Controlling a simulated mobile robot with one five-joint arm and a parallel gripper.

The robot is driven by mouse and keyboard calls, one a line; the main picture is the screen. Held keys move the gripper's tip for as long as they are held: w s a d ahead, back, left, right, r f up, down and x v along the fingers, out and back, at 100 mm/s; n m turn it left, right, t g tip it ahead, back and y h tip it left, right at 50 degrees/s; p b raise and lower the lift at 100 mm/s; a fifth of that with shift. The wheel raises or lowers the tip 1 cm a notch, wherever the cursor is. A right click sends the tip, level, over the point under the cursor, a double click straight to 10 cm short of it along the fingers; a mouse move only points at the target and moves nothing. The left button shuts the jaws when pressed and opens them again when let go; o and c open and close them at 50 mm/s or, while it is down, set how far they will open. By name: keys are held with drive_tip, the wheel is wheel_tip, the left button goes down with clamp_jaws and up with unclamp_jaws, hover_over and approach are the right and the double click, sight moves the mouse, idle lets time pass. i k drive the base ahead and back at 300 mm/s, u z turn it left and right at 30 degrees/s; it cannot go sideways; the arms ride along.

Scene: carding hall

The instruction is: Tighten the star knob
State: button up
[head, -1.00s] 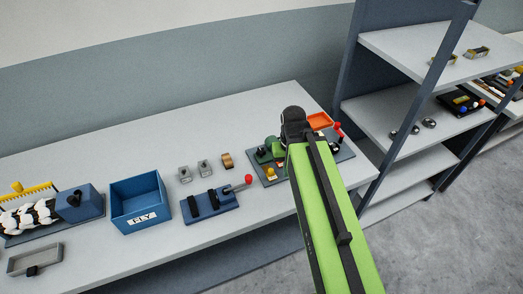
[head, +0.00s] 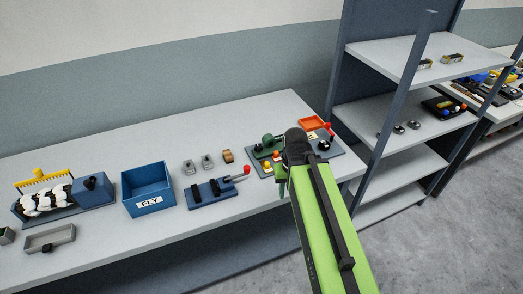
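I cannot tell for certain which part is the star knob. A black knob (head: 324,145) shows on the grey board (head: 339,153) near the bench's right end, just right of my arm's black end joint. Another dark knob (head: 90,183) is on the blue block at the left. My arm reaches over the board's front edge. My gripper (head: 282,182) is mostly hidden behind the arm; only a small green part shows, near the board's front edge. Its opening and any contact are not visible.
The board also carries a green fixture (head: 268,145), an orange tray (head: 313,124) and a red-tipped lever (head: 328,128). A blue clamp with a red handle (head: 212,191) and a blue FLY bin (head: 149,207) stand to the left. A shelf rack (head: 390,110) stands close on the right.

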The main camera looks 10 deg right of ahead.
sight(258, 148)
drive_tip(key=z, duration=0.2)
drive_tip(key=k, duration=0.1)
drive_tip(key=u, duration=2.8)
drive_tip(key=k, duration=0.45)
drive_tip(key=z, duration=1.05)
drive_tip(key=i, duration=1.05)
drive_tip(key=u, duration=0.2)
